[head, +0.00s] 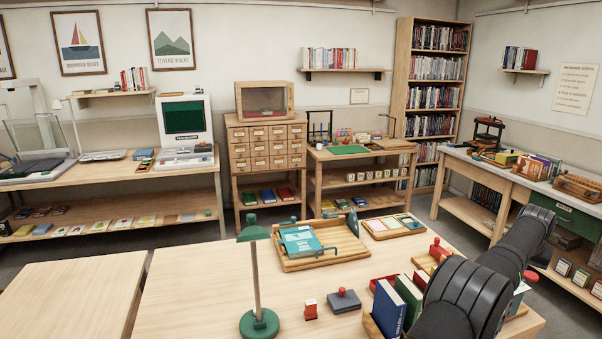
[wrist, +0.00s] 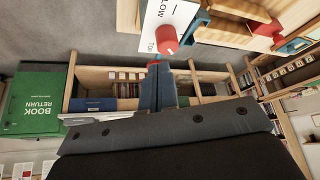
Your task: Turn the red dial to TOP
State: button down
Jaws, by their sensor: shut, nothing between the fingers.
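The red dial (wrist: 167,40) shows at the top of the wrist view. It sits on a white panel (wrist: 181,14) printed with LOW and, beside the dial, letters that look like TOP. In the head view my dark arm covers the right end of the table and my gripper is hidden. A small red knob-like thing (head: 529,275) shows just right of my arm there; I cannot tell if it is the dial.
On the wooden table (head: 190,290) stand a green lamp-like stand (head: 257,275), a red stamp (head: 310,309), a grey block with a red knob (head: 344,300) and upright books (head: 388,307). A wooden tray (head: 340,247) lies behind. A green book return box (wrist: 35,100) shows left.

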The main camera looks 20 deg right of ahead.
jog(key=shift+f, duration=2.8)
jog(key=shift+w+d+r, duration=0.1)
jog(key=shift+w+d, duration=0.05)
jog(key=shift+w, duration=0.1)
